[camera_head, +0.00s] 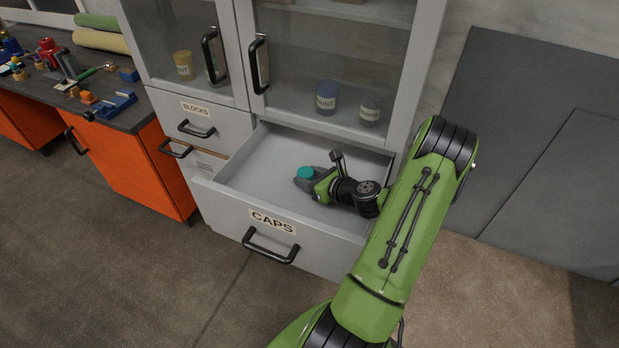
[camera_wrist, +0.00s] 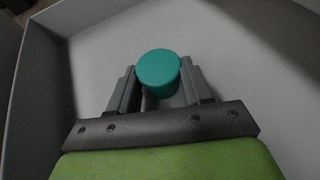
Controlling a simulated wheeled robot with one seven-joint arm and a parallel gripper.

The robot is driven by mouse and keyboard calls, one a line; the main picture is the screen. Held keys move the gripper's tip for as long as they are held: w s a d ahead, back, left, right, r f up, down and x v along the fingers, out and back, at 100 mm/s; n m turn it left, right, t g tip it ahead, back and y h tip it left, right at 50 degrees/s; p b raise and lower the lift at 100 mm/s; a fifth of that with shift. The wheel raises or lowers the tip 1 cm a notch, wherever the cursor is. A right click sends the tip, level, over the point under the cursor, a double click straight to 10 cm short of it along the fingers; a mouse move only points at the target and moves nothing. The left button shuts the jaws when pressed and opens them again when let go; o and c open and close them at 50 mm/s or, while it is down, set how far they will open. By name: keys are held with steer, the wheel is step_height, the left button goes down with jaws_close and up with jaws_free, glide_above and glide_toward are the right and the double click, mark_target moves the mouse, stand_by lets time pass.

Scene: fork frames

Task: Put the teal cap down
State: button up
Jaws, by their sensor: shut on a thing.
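The teal cap (camera_wrist: 158,72) is a short round piece held between the two grey fingers of my gripper (camera_wrist: 157,90) in the wrist view. In the head view the teal cap (camera_head: 306,173) shows at the tip of my gripper (camera_head: 304,181), over the open drawer labelled CAPS (camera_head: 240,212). My gripper is shut on the cap. The pale drawer floor (camera_wrist: 235,75) is bare around it in the wrist view. I cannot tell whether the cap touches the floor or is a little above it.
The drawer's walls surround my gripper. A glass-doored cabinet (camera_head: 335,55) with several jars stands above and behind it. A shut drawer labelled BLOCKS (camera_head: 196,120) is to the left. An orange workbench (camera_head: 130,150) with tools stands at far left. The drawer's left part is empty.

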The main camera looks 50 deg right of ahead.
steer(key=o, duration=1)
steer(key=shift+f, duration=0.1)
steer(key=p+v, duration=0.1)
steer(key=v, duration=1.1)
steer(key=shift+s+p, duration=0.1)
steer(key=shift+p, duration=0.25)
steer(key=shift+r, duration=0.2)
